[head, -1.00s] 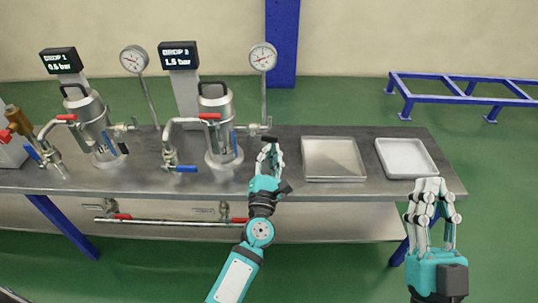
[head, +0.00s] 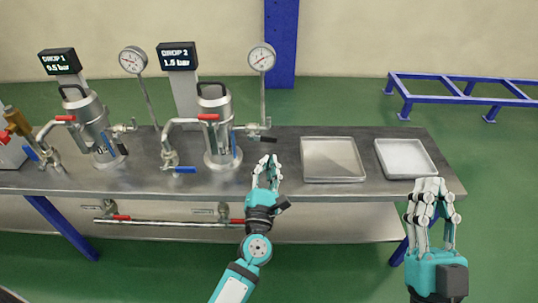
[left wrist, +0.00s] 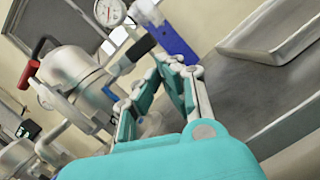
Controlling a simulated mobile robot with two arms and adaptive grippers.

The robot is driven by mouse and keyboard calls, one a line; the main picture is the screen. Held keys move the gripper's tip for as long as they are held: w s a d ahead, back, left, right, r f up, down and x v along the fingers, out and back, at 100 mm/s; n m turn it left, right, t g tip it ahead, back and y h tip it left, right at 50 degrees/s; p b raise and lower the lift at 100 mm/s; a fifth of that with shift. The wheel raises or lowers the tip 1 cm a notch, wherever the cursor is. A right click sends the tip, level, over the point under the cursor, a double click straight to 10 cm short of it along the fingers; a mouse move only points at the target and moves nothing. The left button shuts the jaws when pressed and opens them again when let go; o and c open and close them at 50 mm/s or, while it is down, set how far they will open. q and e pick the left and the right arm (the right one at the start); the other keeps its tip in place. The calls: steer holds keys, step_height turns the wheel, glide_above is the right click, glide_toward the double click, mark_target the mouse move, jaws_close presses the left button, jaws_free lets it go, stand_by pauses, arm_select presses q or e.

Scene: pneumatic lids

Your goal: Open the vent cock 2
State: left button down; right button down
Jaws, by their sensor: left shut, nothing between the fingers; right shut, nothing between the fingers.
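Drop 2's metal vessel (head: 216,130) stands upright on the bench; its display (head: 177,57) reads 1.5 bar. A side branch on its right carries a valve with a black lever (head: 268,139), near the gauge post; I take this as vent cock 2, but no label shows. The black lever also shows in the left wrist view (left wrist: 137,47), just beyond the fingers. My left gripper (head: 267,160) is shut and empty, just below and apart from the lever in the head view. My right gripper (head: 431,182) is shut and empty at the bench's front right.
Drop 2 also has a red lever (head: 208,116) and a blue lever (head: 186,169) on its left pipe. Drop 1's vessel (head: 94,130) stands further left. A dial gauge (head: 262,58) tops the post. Two trays, one grey (head: 331,180) and one pale (head: 405,174), lie to the right.

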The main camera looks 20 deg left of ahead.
arm_select(q)
steer(key=v, duration=0.8)
steer(key=shift+s, duration=0.3)
steer(key=shift+d, duration=0.1)
